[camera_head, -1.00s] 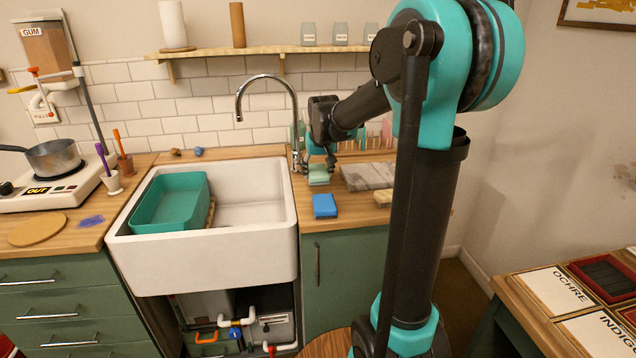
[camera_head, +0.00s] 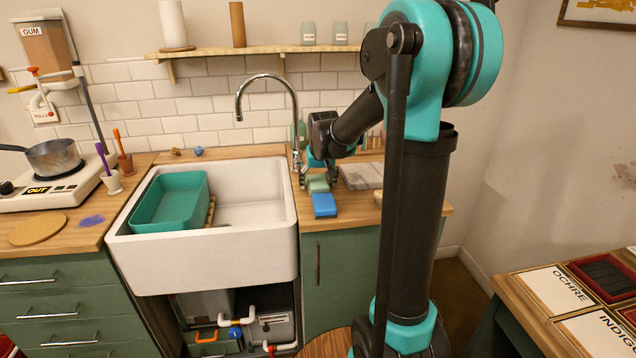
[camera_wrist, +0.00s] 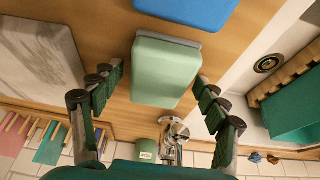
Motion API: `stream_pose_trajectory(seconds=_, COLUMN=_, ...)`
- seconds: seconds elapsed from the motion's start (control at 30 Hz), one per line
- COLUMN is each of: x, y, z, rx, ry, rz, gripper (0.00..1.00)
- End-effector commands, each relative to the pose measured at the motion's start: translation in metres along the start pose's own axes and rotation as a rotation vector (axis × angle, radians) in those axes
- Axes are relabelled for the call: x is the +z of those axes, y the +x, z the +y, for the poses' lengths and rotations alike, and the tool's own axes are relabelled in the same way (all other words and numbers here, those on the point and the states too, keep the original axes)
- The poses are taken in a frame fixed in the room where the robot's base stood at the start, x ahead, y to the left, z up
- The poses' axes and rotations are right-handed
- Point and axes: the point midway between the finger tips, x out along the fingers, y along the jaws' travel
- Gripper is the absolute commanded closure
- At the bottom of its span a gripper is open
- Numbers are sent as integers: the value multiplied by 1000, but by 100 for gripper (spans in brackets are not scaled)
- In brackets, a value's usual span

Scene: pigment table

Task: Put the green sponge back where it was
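The green sponge (camera_head: 318,184) is on the wooden counter right of the sink, just behind the blue sponge (camera_head: 324,206). In the wrist view the green sponge (camera_wrist: 166,72) lies between my fingers, with the blue sponge (camera_wrist: 190,10) beyond it. My gripper (camera_wrist: 160,80) is open. There is a gap between the left fingers and the sponge; the right fingertips are at or very near its edge. In the head view my gripper (camera_head: 318,172) is right at the green sponge, and the fingers are partly hidden.
The tap (camera_head: 296,150) stands close to the left of my gripper, by the white sink (camera_head: 250,255) with a teal tub (camera_head: 170,218). A marble slab (camera_head: 360,175) lies to the right. Free counter (camera_head: 350,210) shows right of the blue sponge.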

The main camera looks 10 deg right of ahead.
Motion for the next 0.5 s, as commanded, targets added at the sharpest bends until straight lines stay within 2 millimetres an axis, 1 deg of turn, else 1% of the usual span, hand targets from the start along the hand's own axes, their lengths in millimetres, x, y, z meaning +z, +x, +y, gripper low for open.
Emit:
stream_pose_trajectory(seconds=0.3, x=-1, y=-3, z=0, rx=0, ry=0, rz=0, gripper=25)
stream_pose_trajectory(seconds=0.37, x=-1, y=-7, z=0, rx=0, ry=0, rz=0, gripper=25)
stream_pose_trajectory(seconds=0.5, x=0, y=-26, z=0, rx=0, ry=0, rz=0, gripper=25)
